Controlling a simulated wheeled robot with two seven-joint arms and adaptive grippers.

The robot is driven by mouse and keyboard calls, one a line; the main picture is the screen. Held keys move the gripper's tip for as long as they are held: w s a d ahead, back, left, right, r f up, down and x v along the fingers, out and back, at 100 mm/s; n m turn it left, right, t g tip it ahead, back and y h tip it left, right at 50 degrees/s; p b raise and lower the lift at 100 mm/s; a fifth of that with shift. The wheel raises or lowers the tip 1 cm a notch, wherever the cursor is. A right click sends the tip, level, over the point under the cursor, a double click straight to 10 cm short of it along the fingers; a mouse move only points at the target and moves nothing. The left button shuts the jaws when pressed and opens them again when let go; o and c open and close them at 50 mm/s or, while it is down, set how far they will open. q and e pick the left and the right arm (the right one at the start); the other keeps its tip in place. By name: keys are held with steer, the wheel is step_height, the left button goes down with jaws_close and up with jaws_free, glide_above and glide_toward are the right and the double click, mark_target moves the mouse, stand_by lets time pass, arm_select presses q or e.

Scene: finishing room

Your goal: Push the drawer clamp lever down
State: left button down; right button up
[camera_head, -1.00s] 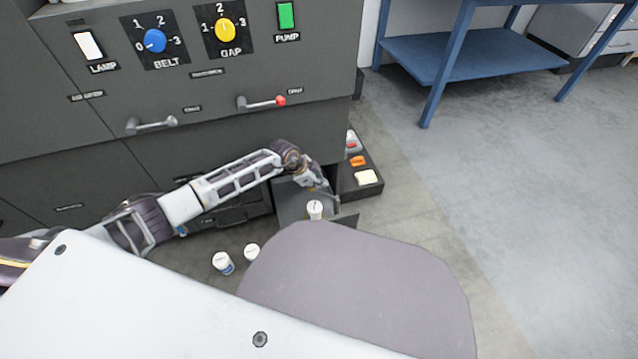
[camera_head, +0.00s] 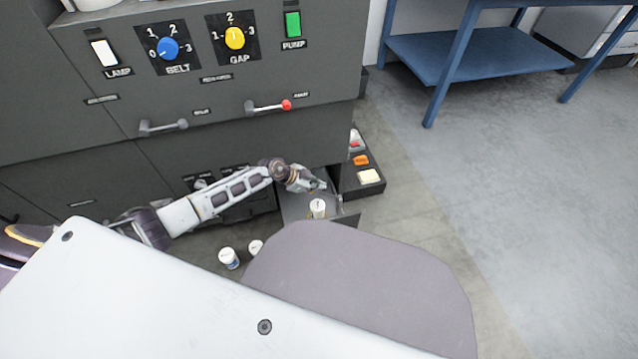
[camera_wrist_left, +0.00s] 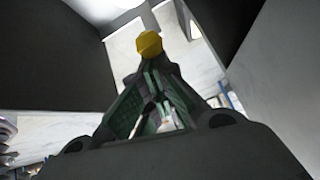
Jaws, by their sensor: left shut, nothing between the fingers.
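My left gripper (camera_head: 320,186) is over the open lower drawer (camera_head: 297,205), at its far right part. Its fingers are shut with nothing between them; they also show closed together in the left wrist view (camera_wrist_left: 150,72). A yellow knob (camera_wrist_left: 149,44) shows right at the fingertips in the wrist view; it may be the clamp lever's end. I cannot tell whether the fingers touch it. No clamp lever can be made out at the drawer in the head view. A white-lidded jar (camera_head: 317,208) stands in the drawer, just below the gripper. My right gripper is not in view.
Two more white-lidded jars (camera_head: 229,258) stand on the floor left of the drawer. A dark tray (camera_head: 371,190) with small items lies right of it. The cabinet front above has a red-tipped lever (camera_head: 286,105) and a grey handle (camera_head: 163,126). Floor at right is clear.

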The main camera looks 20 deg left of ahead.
arm_select(q)
steer(key=shift+s+a+f+p, duration=0.45)
steer(key=shift+a+f+p, duration=0.15)
steer(key=shift+f, duration=0.05)
steer(key=s+a+f+t+h, duration=0.1)
steer(key=s+a+f, duration=0.2)
steer(key=f, duration=0.5)
steer(key=shift+a+f, duration=0.4)
steer(key=shift+a, duration=0.15)
stand_by(0.4)
steer(key=shift+s+f, duration=0.15)
steer(key=shift+f, duration=0.05)
steer(key=shift+d+r, duration=0.15)
steer(key=shift+d, duration=0.1)
steer(key=shift+w+d+r, duration=0.4)
steer(key=shift+w, duration=0.2)
